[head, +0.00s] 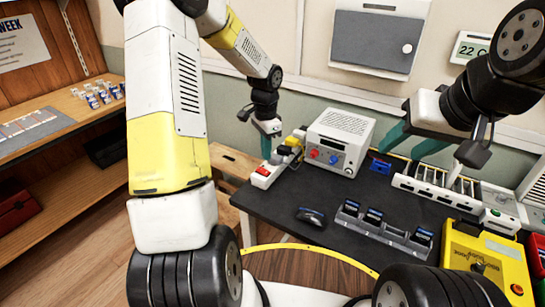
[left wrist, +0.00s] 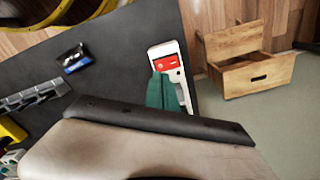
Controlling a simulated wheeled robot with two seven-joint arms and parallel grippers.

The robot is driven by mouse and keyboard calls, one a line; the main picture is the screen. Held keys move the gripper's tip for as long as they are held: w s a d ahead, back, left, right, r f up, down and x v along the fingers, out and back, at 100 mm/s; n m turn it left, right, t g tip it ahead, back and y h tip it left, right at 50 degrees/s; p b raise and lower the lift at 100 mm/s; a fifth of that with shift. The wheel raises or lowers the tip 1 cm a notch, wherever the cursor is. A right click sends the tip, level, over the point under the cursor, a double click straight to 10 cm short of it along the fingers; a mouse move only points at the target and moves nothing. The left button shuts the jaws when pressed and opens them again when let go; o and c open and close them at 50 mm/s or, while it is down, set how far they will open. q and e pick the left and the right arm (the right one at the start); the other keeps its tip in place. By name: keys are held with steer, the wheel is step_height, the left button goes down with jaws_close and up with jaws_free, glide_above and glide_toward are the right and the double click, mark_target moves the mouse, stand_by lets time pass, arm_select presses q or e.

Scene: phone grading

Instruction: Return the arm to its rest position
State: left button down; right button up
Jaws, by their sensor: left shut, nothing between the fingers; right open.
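My left arm comes down from the upper left in the head view, white and yellow. My left gripper (head: 266,156) hangs pointing down at the table's left end, beside the white switch box with a red top (head: 265,175). Its teal fingers are together and empty. In the left wrist view the teal fingers (left wrist: 161,92) show closed over or near that white box (left wrist: 168,60); contact cannot be told. My right gripper (head: 402,153) is at the right of the head view, its teal fingers spread apart above the back of the table, near a white slotted rack (head: 434,191).
The dark table (head: 275,200) holds a grey unit with red and blue knobs (head: 340,138), a small dark object (head: 311,216), a holder with several dark items (head: 385,230) and a yellow box (head: 487,262). A wooden drawer box (left wrist: 250,60) stands on the floor beyond the table's left end.

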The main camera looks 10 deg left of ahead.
arm_select(q)
steer(key=shift+r, duration=0.35)
steer(key=s+r+n+t, duration=0.1)
steer(key=s+r+n, duration=0.1)
steer(key=s+r, duration=0.35)
steer(key=s+r+n+t, duration=0.1)
steer(key=s+r+n, duration=0.15)
steer(key=r, duration=0.65)
steer(key=s+d+r+n+t+h, duration=0.1)
steer(key=s+r, duration=0.3)
steer(key=s, duration=0.4)
steer(key=s+d+r+n+t+h, duration=0.1)
steer(key=s+r+n+t, duration=0.2)
steer(key=s, duration=0.5)
steer(key=shift+s+r+n, duration=0.15)
steer(key=shift+r+n, duration=0.25)
steer(key=shift+n, duration=0.05)
